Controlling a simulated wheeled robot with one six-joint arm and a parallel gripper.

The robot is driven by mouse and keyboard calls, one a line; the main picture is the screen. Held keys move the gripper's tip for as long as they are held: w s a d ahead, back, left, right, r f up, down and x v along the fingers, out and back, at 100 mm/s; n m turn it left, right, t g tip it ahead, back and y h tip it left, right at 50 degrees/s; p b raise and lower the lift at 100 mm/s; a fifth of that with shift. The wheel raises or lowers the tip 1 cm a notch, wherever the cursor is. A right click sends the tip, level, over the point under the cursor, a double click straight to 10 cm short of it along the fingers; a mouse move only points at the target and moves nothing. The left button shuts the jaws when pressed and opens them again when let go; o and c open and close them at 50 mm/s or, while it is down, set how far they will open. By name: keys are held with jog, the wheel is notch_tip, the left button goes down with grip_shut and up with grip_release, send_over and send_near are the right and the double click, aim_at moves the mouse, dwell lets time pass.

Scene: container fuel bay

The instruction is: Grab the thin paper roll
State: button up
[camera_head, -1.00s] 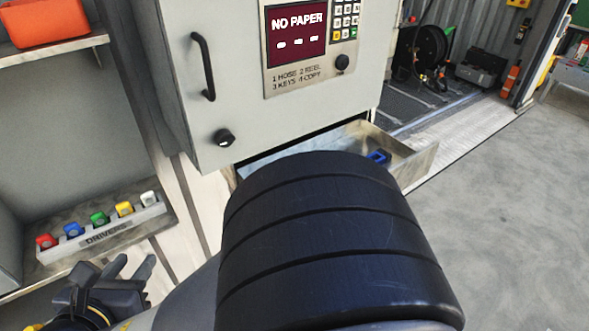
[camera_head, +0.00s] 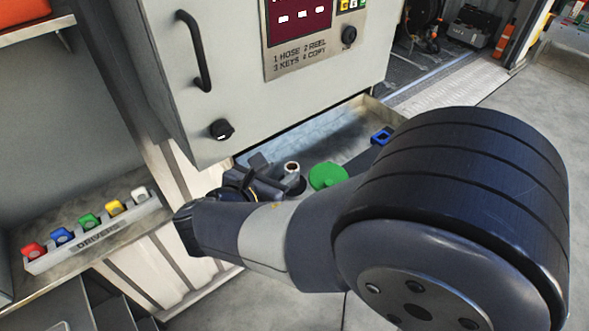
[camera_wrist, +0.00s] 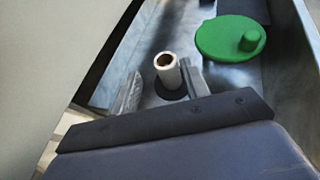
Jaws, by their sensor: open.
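The thin paper roll (camera_wrist: 168,72) is a narrow white cylinder with a brown core, upright by a dark round base in the open drawer (camera_wrist: 292,62). Its top also shows in the head view (camera_head: 291,168). My gripper (camera_wrist: 161,74) is open in the wrist view, with one finger on each side of the roll. The right finger appears close to it and the left has a wider gap; I cannot tell whether either touches. In the head view my gripper (camera_head: 268,172) is over the drawer, partly hidden by my wrist.
A green round piece with a knob (camera_head: 326,176) lies right of the roll. A blue piece (camera_head: 381,136) is at the drawer's far right. The grey cabinet (camera_head: 165,85) overhangs the drawer. A rack of coloured drivers (camera_head: 95,228) is on the left shelf.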

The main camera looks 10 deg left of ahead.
aim_at(292, 165)
jog(key=x, duration=0.4)
jog(key=shift+d+f+p, duration=0.1)
jog(key=shift+f+p, duration=0.05)
jog(key=shift+p, duration=0.2)
jog(key=shift+c, duration=0.3)
jog(key=c, duration=0.8)
